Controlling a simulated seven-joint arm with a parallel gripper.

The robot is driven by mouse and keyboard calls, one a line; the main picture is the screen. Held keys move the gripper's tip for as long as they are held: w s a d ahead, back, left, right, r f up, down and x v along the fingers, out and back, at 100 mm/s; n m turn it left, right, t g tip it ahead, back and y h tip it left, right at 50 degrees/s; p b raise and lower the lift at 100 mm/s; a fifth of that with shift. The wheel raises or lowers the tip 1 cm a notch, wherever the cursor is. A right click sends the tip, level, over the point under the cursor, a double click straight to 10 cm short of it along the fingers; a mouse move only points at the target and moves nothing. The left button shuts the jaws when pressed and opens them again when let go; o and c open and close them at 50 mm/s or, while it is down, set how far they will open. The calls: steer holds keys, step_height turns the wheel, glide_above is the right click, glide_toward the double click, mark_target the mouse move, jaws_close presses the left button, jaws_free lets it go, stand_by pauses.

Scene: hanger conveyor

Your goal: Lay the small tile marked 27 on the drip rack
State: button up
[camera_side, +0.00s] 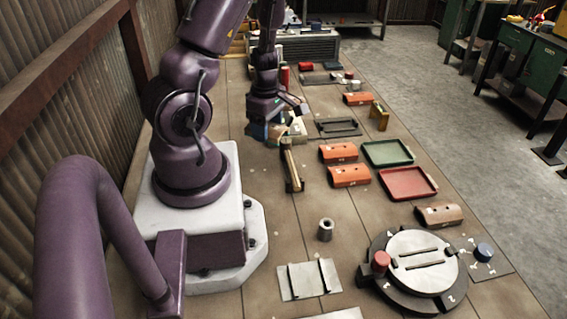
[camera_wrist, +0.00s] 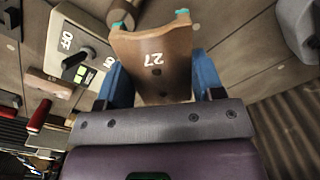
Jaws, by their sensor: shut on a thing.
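The tile marked 27 (camera_wrist: 155,50) is a brown, curved piece with white digits, seen close up in the wrist view. My gripper (camera_wrist: 152,72) is shut on it, with the blue fingers at its two sides. In the side view my gripper (camera_side: 277,122) is low over the far part of the table, close to the arm's side. The tile is too small and covered there to make out clearly. A dark grey rack with raised bars (camera_side: 338,127) lies to its right. A light plate with two bars (camera_side: 309,280) lies in front. I cannot tell which is the drip rack.
Orange curved tiles (camera_side: 349,175), a green tray (camera_side: 388,153) and a red tray (camera_side: 408,184) lie right of centre. A round turntable (camera_side: 415,258) stands at the front right. A switch box (camera_wrist: 78,60) is left of the held tile in the wrist view.

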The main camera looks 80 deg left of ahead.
mark_target(260, 158)
steer(key=s+n, duration=0.1)
steer(key=n, duration=0.1)
steer(key=s+a+n, duration=0.1)
steer(key=n, duration=0.1)
steer(key=shift+f, duration=0.15)
steer(key=n, duration=0.3)
steer(key=shift+s+a, duration=0.1)
steer(key=shift+a, duration=0.2)
steer(key=shift+f+n, duration=0.35)
steer(key=shift+n, duration=0.05)
steer(key=shift+f, duration=3.65)
steer(key=shift+f, duration=0.15)
steer(key=o, duration=1)
steer(key=shift+c, duration=0.2)
